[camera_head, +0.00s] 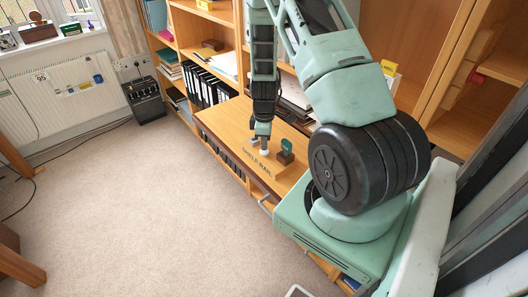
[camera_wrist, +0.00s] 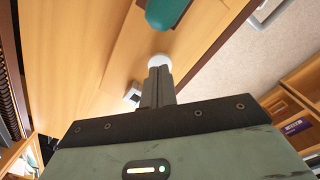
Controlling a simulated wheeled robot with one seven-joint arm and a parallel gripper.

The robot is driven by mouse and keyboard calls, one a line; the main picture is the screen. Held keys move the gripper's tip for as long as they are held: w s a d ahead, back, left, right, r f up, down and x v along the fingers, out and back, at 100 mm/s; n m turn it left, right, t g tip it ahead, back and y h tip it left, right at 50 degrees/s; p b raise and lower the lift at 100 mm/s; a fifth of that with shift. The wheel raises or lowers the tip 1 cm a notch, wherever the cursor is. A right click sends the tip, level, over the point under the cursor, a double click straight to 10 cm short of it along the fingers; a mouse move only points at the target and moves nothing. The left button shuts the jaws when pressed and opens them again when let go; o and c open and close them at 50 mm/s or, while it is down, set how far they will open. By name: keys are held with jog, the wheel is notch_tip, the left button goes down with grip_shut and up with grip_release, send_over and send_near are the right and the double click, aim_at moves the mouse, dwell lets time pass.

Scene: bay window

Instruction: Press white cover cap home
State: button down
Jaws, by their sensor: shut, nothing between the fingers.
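The white cover cap (camera_wrist: 160,59) is a small round white thing right at the tips of my gripper (camera_wrist: 158,72) in the wrist view. In the head view the cap (camera_head: 264,152) shows just below my gripper (camera_head: 262,139), on the wooden ledge by the words SHELF RAIL. My gripper points down with its fingers together and nothing between them. The fingertips look to be on or just above the cap; I cannot tell if they touch. The fingers partly hide the cap in the wrist view, and how deep it sits cannot be seen.
A dark brown block with a green top (camera_head: 286,150) stands just right of the cap; its green top (camera_wrist: 168,12) also shows in the wrist view. A small grey-white piece (camera_wrist: 133,93) lies beside my fingers. Shelves with black binders (camera_head: 207,88) stand behind. Open carpet (camera_head: 130,200) lies left.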

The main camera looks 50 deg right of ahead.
jog(key=shift+f, duration=0.15)
jog(key=shift+f+b, duration=0.75)
jog(key=shift+b, duration=0.05)
notch_tip(320, 180, up, 8)
jog(key=p, duration=0.5)
dwell(0.5)
dwell(0.6)
